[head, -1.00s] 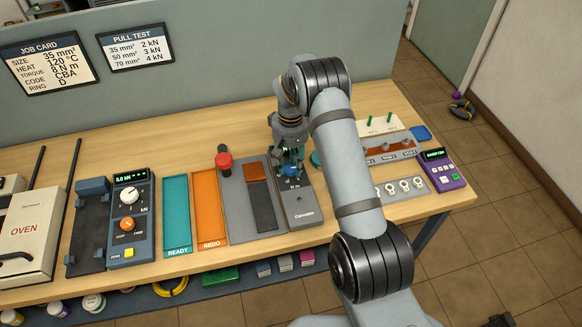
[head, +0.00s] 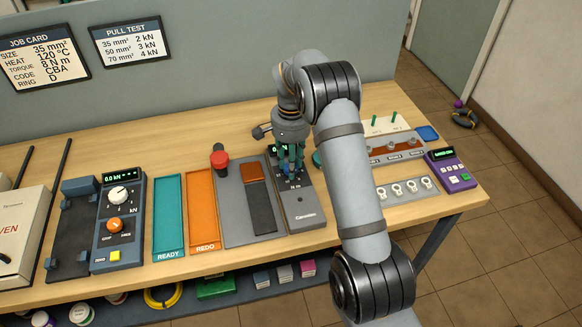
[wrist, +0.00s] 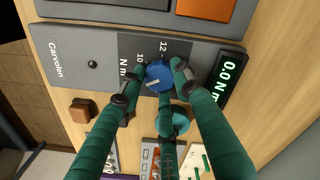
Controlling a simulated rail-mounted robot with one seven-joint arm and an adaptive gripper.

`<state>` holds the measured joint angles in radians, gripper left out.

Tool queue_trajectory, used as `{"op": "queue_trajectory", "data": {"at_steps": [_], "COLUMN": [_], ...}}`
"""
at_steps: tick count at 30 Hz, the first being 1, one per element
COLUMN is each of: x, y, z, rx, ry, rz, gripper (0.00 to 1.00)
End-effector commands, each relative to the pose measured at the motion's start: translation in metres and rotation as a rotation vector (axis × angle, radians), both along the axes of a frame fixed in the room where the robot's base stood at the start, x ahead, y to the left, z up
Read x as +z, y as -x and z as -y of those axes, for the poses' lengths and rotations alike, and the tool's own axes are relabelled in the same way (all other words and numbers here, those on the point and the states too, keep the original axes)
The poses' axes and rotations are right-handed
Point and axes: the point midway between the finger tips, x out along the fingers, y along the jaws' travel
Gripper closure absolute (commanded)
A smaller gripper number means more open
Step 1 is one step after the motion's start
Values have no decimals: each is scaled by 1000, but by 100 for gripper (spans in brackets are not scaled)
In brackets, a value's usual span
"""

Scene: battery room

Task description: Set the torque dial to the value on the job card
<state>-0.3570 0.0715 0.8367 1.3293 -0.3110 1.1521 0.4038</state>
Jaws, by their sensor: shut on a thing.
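The torque dial (wrist: 159,75) is a small blue knob with a white pointer on the grey Carvolen unit (wrist: 90,42). Scale marks 10 and 12 show beside it; other marks are hidden by my fingers. The unit's display (wrist: 229,80) reads 0.0 N m. My gripper (wrist: 158,80) is shut on the dial, its green fingers around the knob. In the head view my gripper (head: 290,168) stands over the unit, largely covering the dial.
A round teal thing (wrist: 173,121) lies close beside the unit. A red-topped lever (head: 219,160) stands on the grey press at the left. The purple keypad box (head: 450,170) and row of rings (head: 405,187) lie to the right. Bare tabletop shows behind the unit.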

Motion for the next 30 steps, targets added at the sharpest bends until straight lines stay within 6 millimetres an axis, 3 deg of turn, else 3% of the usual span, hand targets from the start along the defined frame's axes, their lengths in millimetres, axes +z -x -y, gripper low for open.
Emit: {"op": "queue_trajectory", "data": {"at_steps": [1, 21, 22, 30], "x": [3, 5, 5, 3], "y": [-8, -8, -8, -6], "z": [0, 4, 4, 3], "rx": [-14, -79, -79, -79], "ry": [-3, -1, 0, 0], "rz": [25, 24, 23, 18], "gripper": [94, 94, 68, 52]}}
